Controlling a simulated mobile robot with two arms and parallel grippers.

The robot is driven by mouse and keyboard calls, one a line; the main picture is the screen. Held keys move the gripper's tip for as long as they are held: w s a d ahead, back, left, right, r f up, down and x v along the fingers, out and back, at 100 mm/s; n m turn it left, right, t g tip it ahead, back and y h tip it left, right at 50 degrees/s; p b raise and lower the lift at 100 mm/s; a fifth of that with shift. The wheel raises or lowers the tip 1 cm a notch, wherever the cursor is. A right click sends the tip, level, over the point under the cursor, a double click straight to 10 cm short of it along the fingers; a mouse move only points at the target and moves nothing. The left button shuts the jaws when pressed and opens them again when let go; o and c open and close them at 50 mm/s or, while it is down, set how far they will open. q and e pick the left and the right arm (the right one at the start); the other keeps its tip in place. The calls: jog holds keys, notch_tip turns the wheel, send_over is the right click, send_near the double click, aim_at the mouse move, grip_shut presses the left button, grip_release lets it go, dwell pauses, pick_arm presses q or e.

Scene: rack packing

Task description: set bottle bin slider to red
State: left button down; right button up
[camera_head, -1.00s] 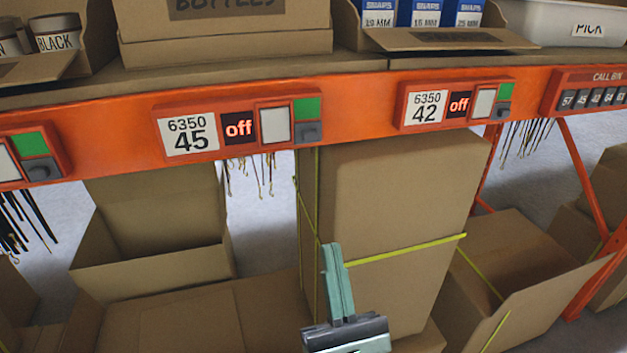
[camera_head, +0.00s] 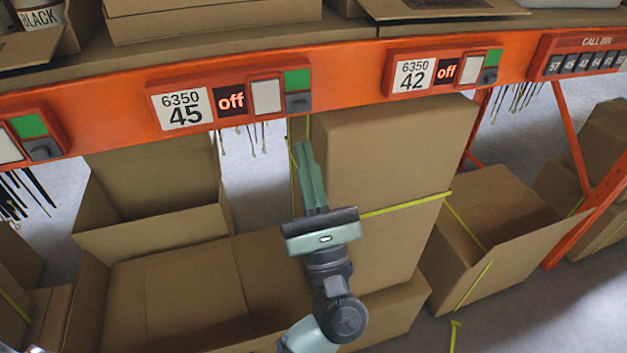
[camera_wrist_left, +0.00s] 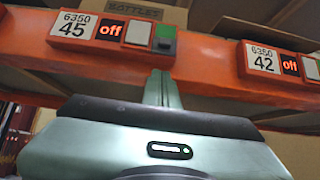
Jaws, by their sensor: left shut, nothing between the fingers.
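The panel marked 6350 45 (camera_head: 232,100) is on the orange beam below the bottles bin (camera_wrist_left: 145,12), whose label shows in the wrist view. Its slider knob (camera_head: 298,103) is grey and sits low at the right end, with a green field (camera_head: 298,80) showing above it. No red shows on the slider. The display reads off. My left gripper (camera_head: 303,146) is shut and empty, pointing up below the knob and apart from it. My right gripper is out of view.
A similar panel marked 42 (camera_head: 436,73) is to the right, and a call panel (camera_head: 590,60) beyond it. Tall cardboard boxes (camera_head: 385,150) stand right behind and beside my gripper. Open boxes (camera_head: 150,190) stand lower left. Dark ties hang below the beam.

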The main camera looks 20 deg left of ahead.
pick_arm(q)
notch_tip(320, 180, up, 4)
jog(key=shift+w+a+f+p, duration=0.1)
jog(key=shift+p, duration=0.85)
jog(key=shift+r, duration=0.25)
jog(key=shift+r, duration=0.1)
notch_tip(320, 180, up, 4)
jog(key=shift+f+p, duration=0.1)
jog(key=shift+p, duration=0.75)
jog(key=shift+f, duration=0.1)
jog(key=b, duration=0.9)
send_near(298, 108)
notch_tip(298, 108, down, 4)
jog(key=d, duration=0.1)
jog(key=shift+s+d, duration=0.15)
jog(key=shift+s, duration=0.4)
